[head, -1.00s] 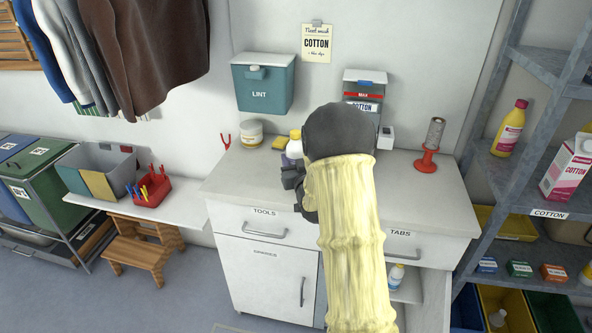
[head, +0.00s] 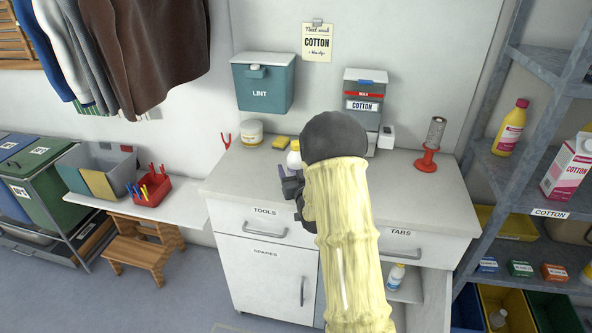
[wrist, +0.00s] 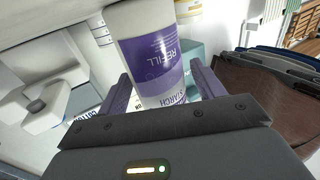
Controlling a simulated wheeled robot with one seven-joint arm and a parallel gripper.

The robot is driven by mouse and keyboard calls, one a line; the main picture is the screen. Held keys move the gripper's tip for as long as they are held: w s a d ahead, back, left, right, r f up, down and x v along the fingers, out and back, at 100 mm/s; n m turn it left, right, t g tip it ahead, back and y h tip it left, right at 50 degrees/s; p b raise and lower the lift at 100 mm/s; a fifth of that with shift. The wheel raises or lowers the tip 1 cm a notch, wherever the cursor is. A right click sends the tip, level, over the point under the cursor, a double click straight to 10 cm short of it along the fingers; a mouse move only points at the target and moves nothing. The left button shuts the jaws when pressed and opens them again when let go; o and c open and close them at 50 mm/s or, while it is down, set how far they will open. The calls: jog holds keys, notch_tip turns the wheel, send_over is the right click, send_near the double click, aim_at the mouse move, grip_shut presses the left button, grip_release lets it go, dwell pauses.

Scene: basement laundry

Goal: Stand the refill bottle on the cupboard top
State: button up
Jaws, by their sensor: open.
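The refill bottle (wrist: 158,55) is white with a purple label reading REFILL and STARCH. In the wrist view it sits between the two spread fingers of my gripper (wrist: 160,88), with a gap showing at the right finger. In the head view only the bottle's white upper part (head: 294,158) shows, upright above the cupboard top (head: 235,180), near its left middle. My gripper (head: 286,174) is open around the bottle, and my forearm covers much of that area. The bottle's base is hidden in the head view, so its contact with the top cannot be seen directly.
On the cupboard top stand a cream tub (head: 251,133), a yellow sponge (head: 280,142), a COTTON dispenser (head: 363,105) and a red spindle (head: 427,160). A teal LINT box (head: 262,85) hangs on the wall behind. The front left of the top is clear.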

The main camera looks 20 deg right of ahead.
jog(key=shift+r, duration=0.15)
jog(key=s+a+b, duration=0.1)
jog(key=s, duration=1.1)
jog(key=shift+a+b, duration=0.25)
jog(key=shift+b, duration=0.1)
jog(key=s+a+f+g+y, duration=0.1)
jog(key=s+a+f+g, duration=0.1)
jog(key=s+a+g, duration=0.4)
jog(key=s+a+f+n+g+y, duration=0.1)
jog(key=s+a+g, duration=0.5)
jog(key=s, duration=0.8)
jog(key=f+g, duration=0.1)
jog(key=g, duration=0.2)
jog(key=shift+c, duration=0.5)
